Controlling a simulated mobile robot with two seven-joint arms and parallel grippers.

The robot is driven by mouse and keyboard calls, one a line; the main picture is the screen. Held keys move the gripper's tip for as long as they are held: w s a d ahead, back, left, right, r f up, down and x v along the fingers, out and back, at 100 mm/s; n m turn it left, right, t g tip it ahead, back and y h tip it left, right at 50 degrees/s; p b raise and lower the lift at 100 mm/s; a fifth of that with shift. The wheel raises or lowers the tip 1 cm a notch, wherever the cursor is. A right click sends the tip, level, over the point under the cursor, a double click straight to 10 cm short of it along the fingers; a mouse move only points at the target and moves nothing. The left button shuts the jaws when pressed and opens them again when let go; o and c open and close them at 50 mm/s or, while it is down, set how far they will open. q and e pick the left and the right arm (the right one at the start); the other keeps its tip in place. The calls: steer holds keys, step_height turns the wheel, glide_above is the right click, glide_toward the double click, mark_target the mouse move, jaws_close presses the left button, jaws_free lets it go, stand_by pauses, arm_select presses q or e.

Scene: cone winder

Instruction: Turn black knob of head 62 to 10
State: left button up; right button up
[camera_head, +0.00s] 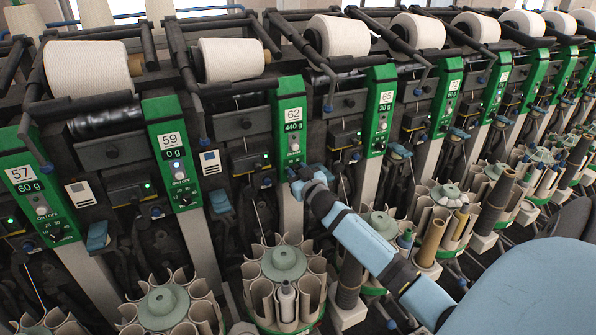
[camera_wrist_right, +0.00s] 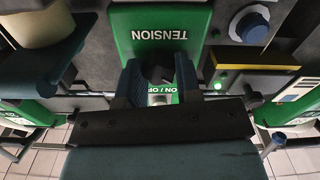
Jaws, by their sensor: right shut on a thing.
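The green panel of head 62 (camera_head: 289,112) shows the number 62 and a display reading 440 g. My right gripper (camera_head: 299,180) is at the lower end of this panel, where it covers the knob in the head view. In the right wrist view the black knob (camera_wrist_right: 156,73) sits between the two fingers of my right gripper (camera_wrist_right: 157,82), which is shut on it. The word TENSION shows upside down beyond it, and part of the ON/OFF label shows on the near side. The knob's pointer and scale are hidden. My left gripper is not in view.
Neighbouring panels are head 59 (camera_head: 172,140) on the left and head 65 (camera_head: 381,105) on the right. A round holder with cream tubes (camera_head: 284,262) stands below head 62. White yarn cones (camera_head: 230,60) line the top.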

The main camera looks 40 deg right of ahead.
steer(key=shift+n+p, duration=0.35)
steer(key=shift+n, duration=1.95)
steer(key=o, duration=0.9)
steer(key=b+v, duration=0.1)
steer(key=v, duration=1.1)
steer(key=shift+r, duration=0.1)
